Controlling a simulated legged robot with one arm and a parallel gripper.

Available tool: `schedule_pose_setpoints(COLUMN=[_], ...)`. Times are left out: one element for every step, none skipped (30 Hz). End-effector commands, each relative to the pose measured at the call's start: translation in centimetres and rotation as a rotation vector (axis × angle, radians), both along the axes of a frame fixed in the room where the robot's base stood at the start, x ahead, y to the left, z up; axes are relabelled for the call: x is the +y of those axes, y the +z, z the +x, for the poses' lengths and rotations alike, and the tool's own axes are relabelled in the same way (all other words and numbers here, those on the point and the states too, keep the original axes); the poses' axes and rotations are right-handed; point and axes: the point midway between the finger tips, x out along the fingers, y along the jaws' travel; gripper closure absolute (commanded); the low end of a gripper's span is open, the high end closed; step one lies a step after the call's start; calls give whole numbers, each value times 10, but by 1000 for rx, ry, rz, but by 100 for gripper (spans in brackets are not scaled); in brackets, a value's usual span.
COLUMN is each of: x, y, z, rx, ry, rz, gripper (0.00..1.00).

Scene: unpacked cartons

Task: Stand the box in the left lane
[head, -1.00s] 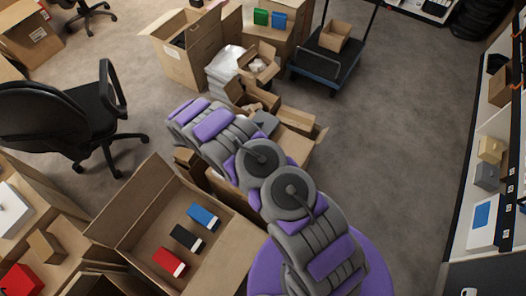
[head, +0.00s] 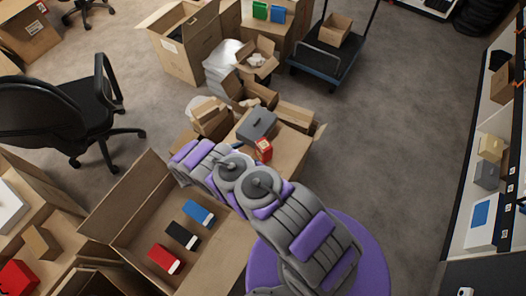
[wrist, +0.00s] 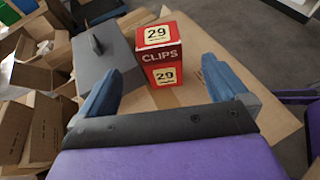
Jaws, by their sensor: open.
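The box is ahead of and between the fingers, with clear gaps. A grey block with a raised handle (wrist: 104,62) is immediately left of the box. I cannot tell which strip is the left lane.
An open carton (head: 137,210) at the lower left holds a blue, a black and a red box lying flat. Open cartons (head: 212,118) crowd the area left of the grey block. A dark cart (head: 325,62) stands at the back. The floor to the right is clear.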

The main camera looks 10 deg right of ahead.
Motion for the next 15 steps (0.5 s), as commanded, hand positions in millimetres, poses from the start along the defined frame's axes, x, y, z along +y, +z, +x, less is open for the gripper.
schedule_pose_setpoints(x=[-10,-15,-22,-27,-33,-39,-43,-47,-52,-55,-57,-59,-61,-62,-63], y=[-6,-9,-12,-14,-16,-19,-20,-22,-24,-25,-26,-27,-28,-28,-28], z=[3,5,8,10,12,15,16,18,20,22,23,24,25,26,26], rx=[1,1,1,2,1,1,1,1,-1,0,0,0,0,0,-1], ry=[-4,-3,-2,-3,-3,-3,-2,-2,-4,-2,-1,0,0,0,-1], rz=[-2,0,2,1,1,1,1,0,0,1,1,2,2,2,3], gripper=[0,0,0,0,0,0,0,0,0,0,0,0,0,0,0])
